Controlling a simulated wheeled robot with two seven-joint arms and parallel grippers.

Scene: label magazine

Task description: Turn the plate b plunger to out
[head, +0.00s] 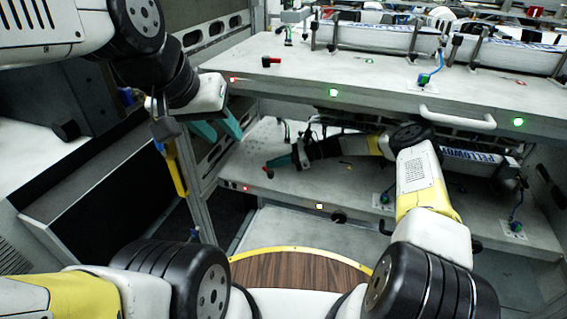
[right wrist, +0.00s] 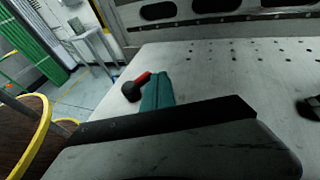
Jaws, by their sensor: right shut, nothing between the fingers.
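The lower plate (head: 290,196) carries a plunger (head: 267,172) with a red and black handle near its left front corner. The same plunger shows in the right wrist view (right wrist: 131,91), with its black ball end towards the left and its red part towards the upper right. My right gripper (head: 277,162) is shut and empty, its teal fingers (right wrist: 157,91) close beside the plunger; I cannot tell whether they touch it. A similar red and black plunger (head: 271,61) is on the upper plate (head: 300,77). My left gripper (head: 219,128) is open and empty, left of the plates.
The upper plate overhangs the lower one, and my right arm reaches into the gap between. A white handle (head: 458,119) sticks out from the upper front edge. Small lamps, including a green one (head: 333,92) and a yellow one (head: 319,206), line the front edges.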

